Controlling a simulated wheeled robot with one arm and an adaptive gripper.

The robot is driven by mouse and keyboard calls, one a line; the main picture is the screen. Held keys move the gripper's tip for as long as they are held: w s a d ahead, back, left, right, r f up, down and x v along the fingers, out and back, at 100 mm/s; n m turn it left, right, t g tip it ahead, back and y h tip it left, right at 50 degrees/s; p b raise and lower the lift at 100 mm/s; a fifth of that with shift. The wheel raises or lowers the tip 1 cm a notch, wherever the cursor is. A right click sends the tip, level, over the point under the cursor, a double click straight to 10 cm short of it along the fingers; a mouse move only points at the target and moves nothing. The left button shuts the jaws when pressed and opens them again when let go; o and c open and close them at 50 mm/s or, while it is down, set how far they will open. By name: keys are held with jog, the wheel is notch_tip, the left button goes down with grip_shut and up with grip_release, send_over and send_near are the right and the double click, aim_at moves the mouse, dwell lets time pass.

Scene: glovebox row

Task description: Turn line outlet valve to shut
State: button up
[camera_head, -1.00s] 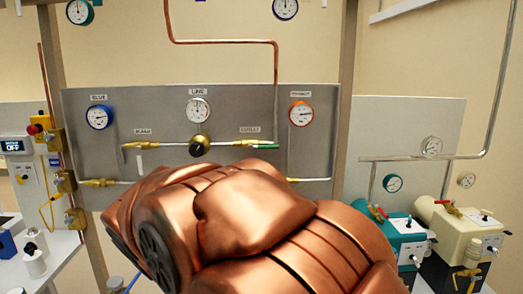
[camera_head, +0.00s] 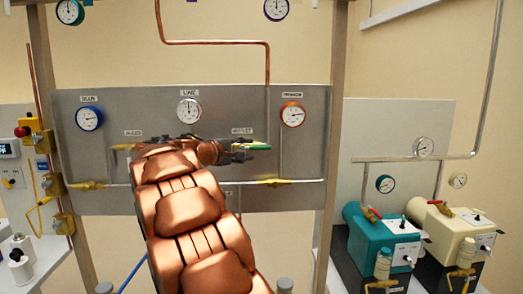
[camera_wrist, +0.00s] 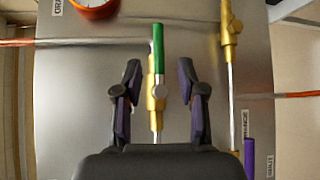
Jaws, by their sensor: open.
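The line outlet valve (camera_wrist: 156,105) is a brass body on a thin pipe on the grey panel. Its green lever (camera_wrist: 158,50) lies along the pipe and points up in the wrist view. In the head view the green lever (camera_head: 257,147) shows as a short green strip by the outlet label, partly hidden by my gripper. My gripper (camera_wrist: 159,75) is open, one dark finger on each side of the valve. The lever's hub lies between the fingers, with a gap on both sides; I see no contact. Most of the lever reaches beyond the fingertips.
My copper arm hides the panel's lower middle. The line gauge (camera_head: 188,110), a blue-rimmed gauge (camera_head: 89,118) and an orange-rimmed gauge (camera_head: 292,114) sit on the panel. Another brass valve (camera_wrist: 229,25) and a purple handle (camera_wrist: 249,157) are right of my gripper. Teal and cream pumps stand at right.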

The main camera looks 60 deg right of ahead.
aim_at(259, 148)
jog(key=shift+d+r, duration=0.1)
jog(key=shift+d, duration=0.3)
jog(key=shift+s+d+f+p, duration=0.2)
jog(key=shift+d+p, duration=0.1)
jog(key=shift+d, duration=0.85)
jog(key=shift+s+d+f+p, duration=0.15)
jog(key=shift+d+p, duration=0.2)
jog(key=shift+d, duration=0.75)
jog(key=shift+s+d+f+p, duration=0.2)
jog(key=shift+d+p, duration=0.1)
jog(key=shift+d, duration=0.85)
jog(key=shift+c, duration=0.2)
grip_shut()
